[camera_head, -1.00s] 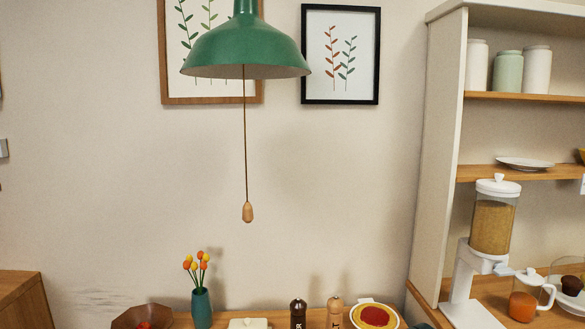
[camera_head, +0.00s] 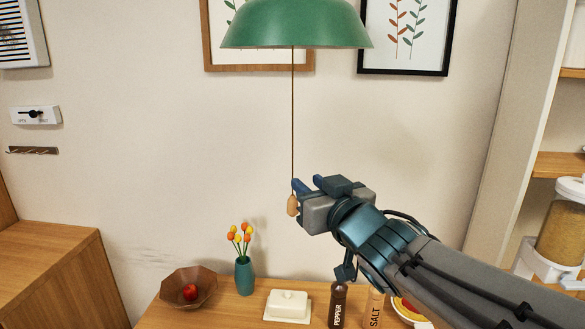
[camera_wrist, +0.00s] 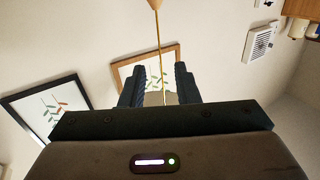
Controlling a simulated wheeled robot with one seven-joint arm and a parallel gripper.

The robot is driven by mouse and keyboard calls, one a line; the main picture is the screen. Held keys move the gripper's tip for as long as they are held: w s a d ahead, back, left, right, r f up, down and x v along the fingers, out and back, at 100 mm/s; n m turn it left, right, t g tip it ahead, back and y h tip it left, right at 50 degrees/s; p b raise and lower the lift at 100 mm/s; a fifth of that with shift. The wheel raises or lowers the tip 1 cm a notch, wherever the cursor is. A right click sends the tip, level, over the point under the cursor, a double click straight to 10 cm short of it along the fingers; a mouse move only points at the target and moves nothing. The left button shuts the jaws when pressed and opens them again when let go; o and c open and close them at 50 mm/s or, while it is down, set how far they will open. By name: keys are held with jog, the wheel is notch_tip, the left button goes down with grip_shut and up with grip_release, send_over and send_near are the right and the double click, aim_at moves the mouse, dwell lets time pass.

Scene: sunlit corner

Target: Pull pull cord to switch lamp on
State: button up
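The green lamp (camera_head: 296,24) hangs at the top of the head view; I see no glow from it. Its thin brown pull cord (camera_head: 293,110) hangs straight down to a wooden knob (camera_head: 293,206). My gripper (camera_head: 306,187) is at the cord's lower end, with its fingertips beside the cord just above the knob. In the wrist view, the fingers (camera_wrist: 158,75) stand apart, and the cord (camera_wrist: 159,45) runs into the gap between them in the picture. The knob (camera_wrist: 154,4) shows at the top edge. I cannot tell whether either finger touches the cord.
Below are a bowl with a red fruit (camera_head: 190,291), a vase of flowers (camera_head: 244,276), a white butter dish (camera_head: 288,306), and pepper (camera_head: 338,305) and salt (camera_head: 374,308) mills. A shelf unit stands at right. Room left of the cord is clear.

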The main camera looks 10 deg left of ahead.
jog(key=p+x, duration=0.1)
jog(key=x, duration=0.9)
jog(key=shift+c, duration=0.3)
grip_shut()
jog(key=shift+f, duration=0.2)
jog(key=shift+f+b, duration=1.1)
jog(key=shift+b, duration=0.15)
jog(key=shift+o, duration=0.2)
grip_release()
jog(key=shift+r, duration=0.1)
